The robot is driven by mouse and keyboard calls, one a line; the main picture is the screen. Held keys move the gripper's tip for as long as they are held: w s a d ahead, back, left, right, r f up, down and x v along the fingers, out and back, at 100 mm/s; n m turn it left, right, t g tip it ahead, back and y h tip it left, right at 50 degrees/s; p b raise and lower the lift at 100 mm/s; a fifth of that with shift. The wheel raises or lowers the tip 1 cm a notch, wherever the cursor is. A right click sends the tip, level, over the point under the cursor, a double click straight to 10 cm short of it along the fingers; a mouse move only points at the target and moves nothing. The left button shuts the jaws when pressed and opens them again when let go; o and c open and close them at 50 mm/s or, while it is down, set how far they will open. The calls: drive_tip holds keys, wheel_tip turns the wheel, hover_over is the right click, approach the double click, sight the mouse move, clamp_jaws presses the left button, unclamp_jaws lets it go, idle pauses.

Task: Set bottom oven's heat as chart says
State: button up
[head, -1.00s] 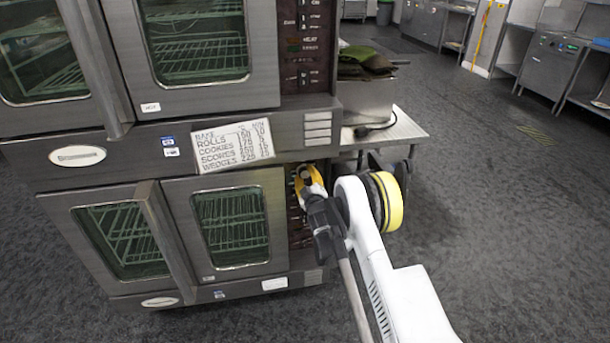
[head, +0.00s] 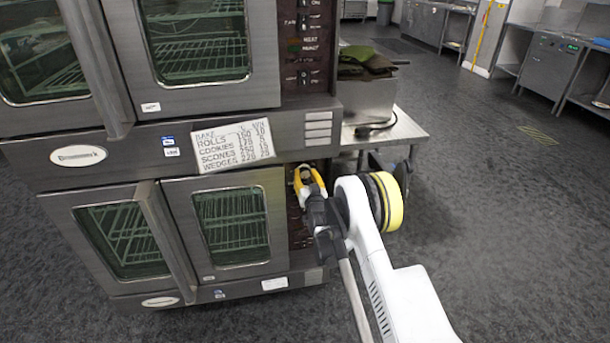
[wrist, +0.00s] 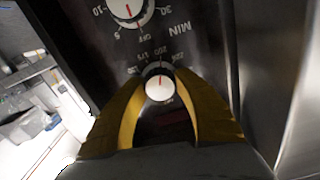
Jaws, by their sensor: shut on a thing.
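The bottom oven (head: 231,228) has its doors closed and a dark control strip at its right side. My gripper (head: 307,176) is at that strip. In the wrist view its yellow fingers are closed around a white heat knob (wrist: 160,88), one on each side. The knob's red pointer points roughly up in the picture, among small numbers that seem to include 175, 200 and 225. The chart (head: 232,146) is a white card above the bottom oven's doors. It lists rolls, cookies, scones and wedges with °C and minutes; its figures are small, and wedges seems to read 220.
A timer dial (wrist: 128,10) marked MIN is beside the heat knob. The top oven (head: 196,45) stands above. A metal side table (head: 400,130) with a container and dark cloths is right of the ovens. Open floor lies farther right.

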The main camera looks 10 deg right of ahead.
drive_tip(key=m, duration=0.6)
drive_tip(key=shift+m, duration=0.4)
idle(0.4)
drive_tip(key=o, duration=1.2)
drive_tip(key=shift+s, duration=0.1)
drive_tip(key=s, duration=0.7)
drive_tip(key=shift+s, duration=0.15)
